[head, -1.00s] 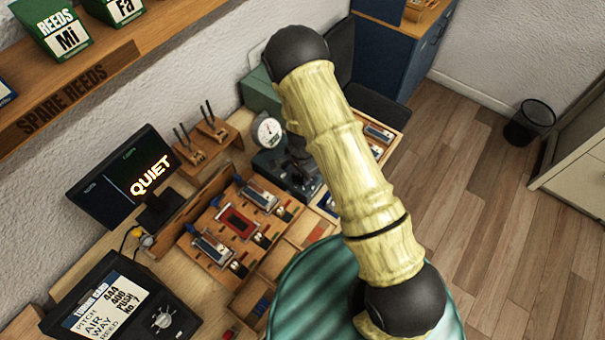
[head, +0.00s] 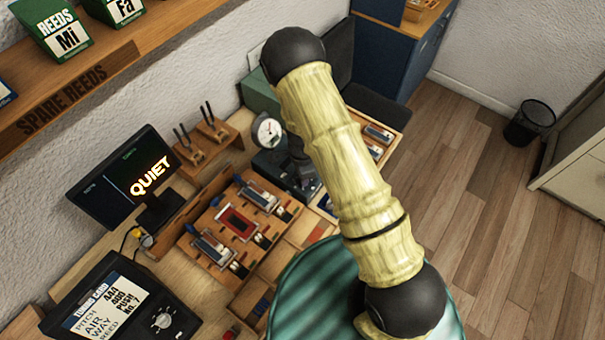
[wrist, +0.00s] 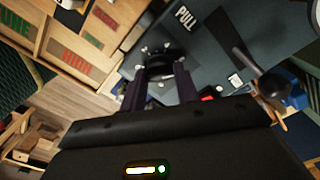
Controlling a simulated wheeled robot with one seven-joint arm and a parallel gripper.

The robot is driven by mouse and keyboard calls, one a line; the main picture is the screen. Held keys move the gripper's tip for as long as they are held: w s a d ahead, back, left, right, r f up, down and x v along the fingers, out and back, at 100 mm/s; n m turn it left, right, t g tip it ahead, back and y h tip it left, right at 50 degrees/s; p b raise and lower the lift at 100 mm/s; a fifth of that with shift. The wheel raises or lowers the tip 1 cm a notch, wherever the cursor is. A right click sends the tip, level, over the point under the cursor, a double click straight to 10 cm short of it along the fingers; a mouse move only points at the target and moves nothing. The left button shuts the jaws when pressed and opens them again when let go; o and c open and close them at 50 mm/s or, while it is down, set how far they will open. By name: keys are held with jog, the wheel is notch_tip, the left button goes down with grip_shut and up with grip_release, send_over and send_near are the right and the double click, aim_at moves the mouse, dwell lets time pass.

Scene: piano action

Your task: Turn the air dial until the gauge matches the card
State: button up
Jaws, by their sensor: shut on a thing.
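The round white gauge (head: 267,130) stands on a dark blue-grey box (head: 272,168) on the bench. Its needle is too small to read exactly. The tuning card (head: 104,302) shows on a dark unit at the lower left, with printed text. In the wrist view my gripper (wrist: 161,76) has its two fingers on either side of a black round dial (wrist: 166,62) and is shut on it. In the head view my gripper is mostly hidden behind my arm, beside the gauge box.
A screen (head: 125,180) reads "QUIET". A wooden tray (head: 238,225) with several reed parts lies in front of the gauge. The wrist view shows a "PULL" label (wrist: 186,19) and a dark lever knob (wrist: 274,82) near my gripper.

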jog(key=o, duration=1)
jog(key=shift+r, duration=0.15)
notch_tip(320, 180, up, 17)
jog(key=shift+r+b, duration=0.1)
jog(key=shift+b, duration=1.05)
jog(key=shift+d, duration=0.1)
